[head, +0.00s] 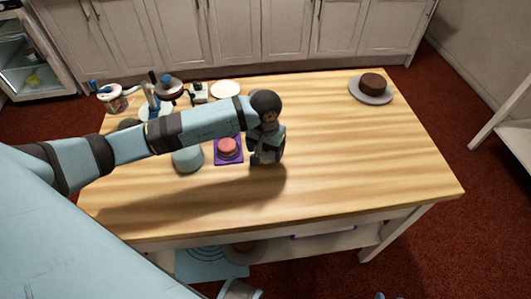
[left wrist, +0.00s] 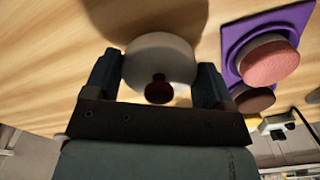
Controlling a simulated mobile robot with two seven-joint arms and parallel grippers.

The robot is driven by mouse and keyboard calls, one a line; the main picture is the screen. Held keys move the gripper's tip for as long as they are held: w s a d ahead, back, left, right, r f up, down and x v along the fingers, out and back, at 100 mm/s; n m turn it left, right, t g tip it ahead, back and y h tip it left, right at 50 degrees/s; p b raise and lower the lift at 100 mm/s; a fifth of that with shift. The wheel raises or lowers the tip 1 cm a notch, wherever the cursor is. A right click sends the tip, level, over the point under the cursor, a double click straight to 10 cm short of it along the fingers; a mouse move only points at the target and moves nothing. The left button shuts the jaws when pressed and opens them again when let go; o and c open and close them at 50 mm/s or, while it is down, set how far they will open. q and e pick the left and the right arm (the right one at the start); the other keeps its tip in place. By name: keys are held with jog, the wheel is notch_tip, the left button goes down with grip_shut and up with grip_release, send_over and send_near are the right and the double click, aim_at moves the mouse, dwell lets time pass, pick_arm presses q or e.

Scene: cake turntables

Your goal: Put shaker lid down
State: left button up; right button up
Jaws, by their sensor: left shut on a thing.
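My left gripper (head: 264,157) is over the middle of the wooden table, pointing down. In the left wrist view its two fingers (left wrist: 158,78) are shut on a pale round piece, which I take to be the shaker lid (left wrist: 160,52). A dark red spot shows at the lid's near side. In the head view the gripper hides the lid. I cannot tell whether the lid touches the table. My right gripper is not in view.
A purple square (head: 229,157) with a pink round piece (head: 228,146) lies just left of the gripper. A grey-blue round object (head: 187,160) is further left, partly under my arm. A brown cake (head: 373,82) stands back right. The table's right and front are clear.

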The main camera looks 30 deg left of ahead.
pick_arm(q)
notch_tip(320, 180, down, 2)
jog(key=shift+f, duration=0.15)
jog(key=shift+f, duration=0.2)
jog(key=o, duration=0.8)
jog(key=shift+o, duration=0.2)
jog(key=shift+r, duration=0.5)
notch_tip(320, 180, up, 12)
jog(key=shift+f, duration=0.25)
